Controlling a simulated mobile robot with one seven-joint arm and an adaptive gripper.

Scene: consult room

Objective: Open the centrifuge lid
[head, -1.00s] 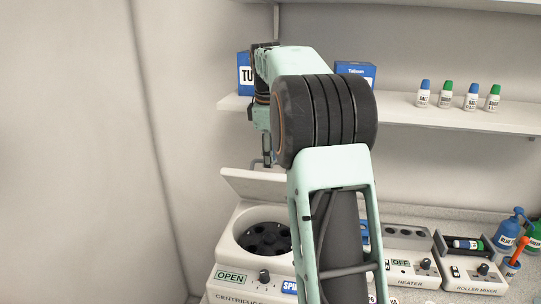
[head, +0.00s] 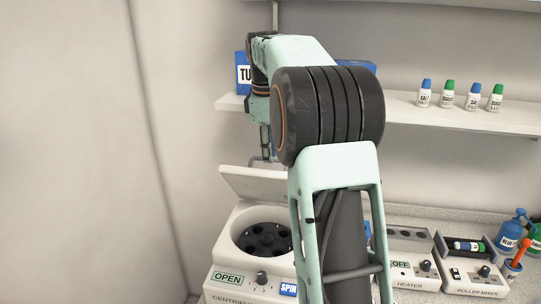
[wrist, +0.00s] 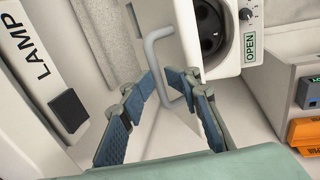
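The centrifuge (head: 222,290) stands at the lower left in the head view, with an OPEN label on its front. Its lid (head: 252,184) is raised and tilted back behind the bowl, and the rotor (head: 265,239) is exposed. The lid's grey handle (wrist: 149,43) shows in the wrist view, where the lid (wrist: 151,17) also appears. My gripper (wrist: 163,82) is open, its two blue-padded fingers apart, with the handle's lower end close to the fingertips. I cannot tell whether they touch it. In the head view my gripper (head: 266,146) is small and above the lid.
A shelf (head: 420,109) with boxes and several small bottles runs above the bench. A heater (head: 408,277) and a roller mixer (head: 476,282) stand right of the centrifuge. In the wrist view, a LAMP-labelled panel (wrist: 42,75) is at left and an orange box (wrist: 303,130) at right.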

